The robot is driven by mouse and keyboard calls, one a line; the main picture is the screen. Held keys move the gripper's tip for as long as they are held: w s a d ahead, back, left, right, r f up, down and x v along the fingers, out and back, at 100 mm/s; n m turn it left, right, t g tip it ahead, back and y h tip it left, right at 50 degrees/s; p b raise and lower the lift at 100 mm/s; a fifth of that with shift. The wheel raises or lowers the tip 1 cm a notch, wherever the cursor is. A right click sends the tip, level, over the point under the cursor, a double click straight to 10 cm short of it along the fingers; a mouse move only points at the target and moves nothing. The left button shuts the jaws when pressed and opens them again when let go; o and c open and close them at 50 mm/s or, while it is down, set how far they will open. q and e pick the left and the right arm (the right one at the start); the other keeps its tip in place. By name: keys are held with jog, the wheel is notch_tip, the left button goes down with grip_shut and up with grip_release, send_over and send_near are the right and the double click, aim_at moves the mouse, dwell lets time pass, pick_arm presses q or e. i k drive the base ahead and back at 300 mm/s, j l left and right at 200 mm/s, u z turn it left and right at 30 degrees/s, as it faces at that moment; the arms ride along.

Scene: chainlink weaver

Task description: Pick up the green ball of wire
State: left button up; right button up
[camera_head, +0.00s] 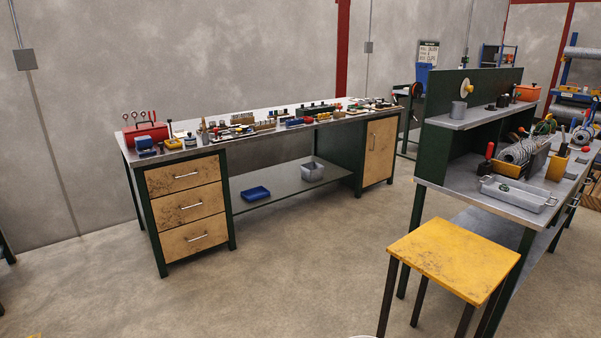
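I cannot clearly make out a green ball of wire. A small dark green, roundish item (503,188) lies in the grey metal tray (540,205) on the right workbench (462,183); it is too small to identify. Some green also shows among the tools farther back on that bench. Neither of my grippers is in view.
A yellow-topped stool (453,258) stands before the right workbench. A long workbench (215,147) with drawers and many small tools runs along the back wall. A blue bin (256,193) and grey bin (310,172) sit on its lower shelf. The floor (290,265) between is clear.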

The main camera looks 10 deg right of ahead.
aim_at(503, 188)
jog(key=i+j+u, duration=0.3)
jog(key=i, duration=0.25)
jog(key=i+j+u, duration=0.25)
jog(key=i, duration=0.3)
jog(key=i+j+u, duration=0.1)
jog(key=i+u, duration=0.2)
jog(key=i, duration=0.25)
jog(key=i+l+z, duration=0.2)
jog(key=i+z, duration=0.75)
jog(key=i+j+z, duration=0.1)
jog(key=i+z, duration=0.35)
jog(key=i+j+z, duration=0.25)
jog(key=z, duration=0.25)
jog(key=i, duration=0.1)
